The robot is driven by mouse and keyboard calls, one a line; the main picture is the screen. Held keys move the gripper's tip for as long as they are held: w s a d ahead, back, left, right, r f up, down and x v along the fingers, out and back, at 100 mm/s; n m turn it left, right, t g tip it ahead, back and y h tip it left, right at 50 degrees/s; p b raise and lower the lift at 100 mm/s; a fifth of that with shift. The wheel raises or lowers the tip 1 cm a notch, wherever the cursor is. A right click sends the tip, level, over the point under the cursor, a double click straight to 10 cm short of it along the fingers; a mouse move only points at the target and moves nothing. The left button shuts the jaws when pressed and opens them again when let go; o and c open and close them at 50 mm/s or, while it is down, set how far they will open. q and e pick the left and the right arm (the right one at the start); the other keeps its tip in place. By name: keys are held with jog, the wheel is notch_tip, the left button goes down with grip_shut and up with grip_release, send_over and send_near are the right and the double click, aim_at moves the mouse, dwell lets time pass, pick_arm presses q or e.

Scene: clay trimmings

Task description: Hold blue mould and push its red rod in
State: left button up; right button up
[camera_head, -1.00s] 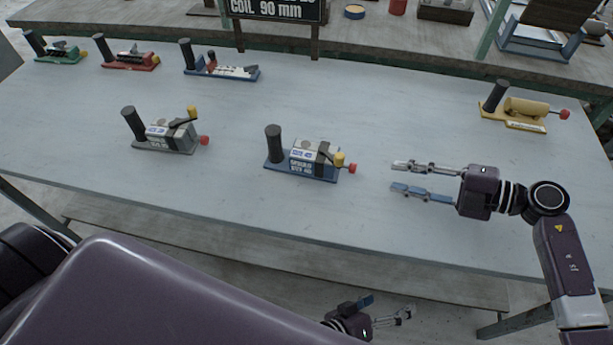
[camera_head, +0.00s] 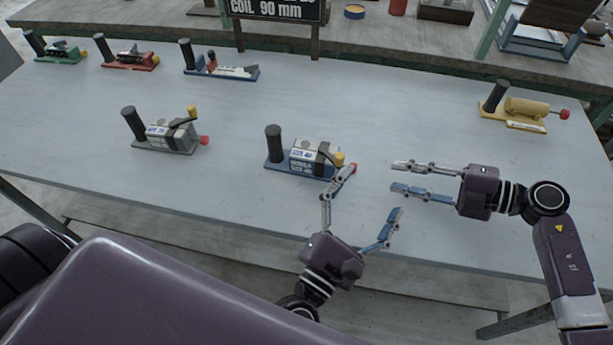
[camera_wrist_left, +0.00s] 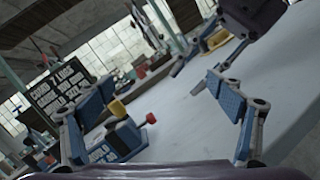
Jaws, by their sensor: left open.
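The blue mould (camera_head: 310,160) stands on the table, with a black upright handle (camera_head: 274,143) at its left end and a yellow knob (camera_head: 339,158) near its right end. Its red rod (camera_head: 353,167) sticks out at the right end, partly covered by a fingertip; the red end also shows in the left wrist view (camera_wrist_left: 150,118). My left gripper (camera_head: 372,192) is open and empty at the table's front side, its left finger overlapping the rod end in the head view; contact cannot be told. My right gripper (camera_head: 394,176) is open and empty, right of the mould, fingers pointing at it.
A grey mould (camera_head: 165,135) stands to the left and a yellow one (camera_head: 515,110) at the back right. Green (camera_head: 60,55), red (camera_head: 128,58) and blue-based (camera_head: 222,72) tools line the back left. The table (camera_head: 400,110) is clear behind my right gripper.

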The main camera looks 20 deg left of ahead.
aim_at(318, 144)
pick_arm(q)
jog(key=a+f+n+y, duration=0.1)
jog(key=a+n+y, duration=0.1)
jog(key=a+n, duration=0.1)
jog(key=w+a+f+n+g+y, duration=0.1)
jog(key=a+f+n+y, duration=0.1)
jog(key=a, duration=0.4)
jog(key=w+a+f+n+y, duration=0.1)
jog(key=a+n+y, duration=0.1)
jog(key=a+n, duration=0.2)
jog(key=shift+a+f+n+g, duration=0.15)
jog(key=shift+a+n+g, duration=0.2)
jog(key=shift+n+g, duration=0.05)
jog(key=shift+w+a, duration=0.15)
jog(key=shift+a, duration=0.05)
jog(key=w, duration=0.7)
jog(key=shift+w+a+f, duration=0.1)
jog(key=shift+w+a, duration=0.1)
jog(key=shift+a, duration=0.2)
jog(key=shift+c, duration=0.4)
jog(key=c, duration=1.4)
